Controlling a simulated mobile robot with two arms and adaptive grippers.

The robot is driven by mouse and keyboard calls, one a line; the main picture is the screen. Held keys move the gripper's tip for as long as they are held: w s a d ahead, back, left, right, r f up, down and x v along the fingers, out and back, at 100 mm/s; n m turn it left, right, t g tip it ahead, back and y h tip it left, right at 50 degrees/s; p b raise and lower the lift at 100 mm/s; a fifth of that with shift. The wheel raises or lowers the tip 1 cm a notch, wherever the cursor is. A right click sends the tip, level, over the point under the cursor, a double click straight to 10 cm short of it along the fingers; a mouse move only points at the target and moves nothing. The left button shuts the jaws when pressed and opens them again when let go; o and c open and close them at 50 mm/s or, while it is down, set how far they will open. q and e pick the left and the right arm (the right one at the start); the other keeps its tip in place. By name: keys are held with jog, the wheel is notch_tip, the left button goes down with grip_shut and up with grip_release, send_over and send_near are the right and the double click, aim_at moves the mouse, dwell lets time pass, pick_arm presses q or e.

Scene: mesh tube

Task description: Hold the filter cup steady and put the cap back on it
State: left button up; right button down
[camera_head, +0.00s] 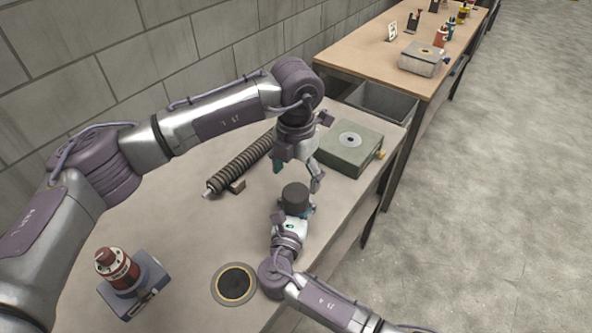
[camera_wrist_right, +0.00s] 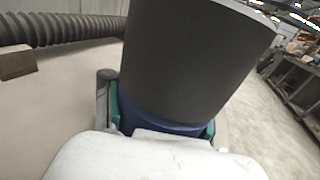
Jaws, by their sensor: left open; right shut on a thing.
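A dark grey cylinder (camera_head: 295,194) stands roughly upright in my right gripper (camera_head: 294,211), over the near right part of the bench. In the right wrist view the cylinder (camera_wrist_right: 190,60) is large and tapered, with a blue part at its lower end. The right fingers (camera_wrist_right: 160,122) are closed around that lower end. My left gripper (camera_head: 297,174) is open and points down just above and behind the cylinder, with nothing seen between its fingers. I cannot tell whether the cylinder is the filter cup or its cap. No separate cap is clearly seen.
A ribbed dark tube (camera_head: 240,165) lies behind, beside a small brown block (camera_head: 237,187). A green-grey box (camera_head: 347,150) stands at the bench's right. A red-and-black cylinder (camera_head: 118,268) sits on a blue-grey fixture (camera_head: 152,275). A black ringed disc (camera_head: 236,283) lies at front.

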aim_at(296, 192)
pick_arm(q)
jog(key=shift+f, duration=3.6)
pick_arm(e)
jog(key=shift+f, duration=0.1)
pick_arm(q)
jog(key=c, duration=1.2)
jog(key=o, duration=1.3)
jog(key=shift+o, duration=0.2)
notch_tip(296, 192, up, 12)
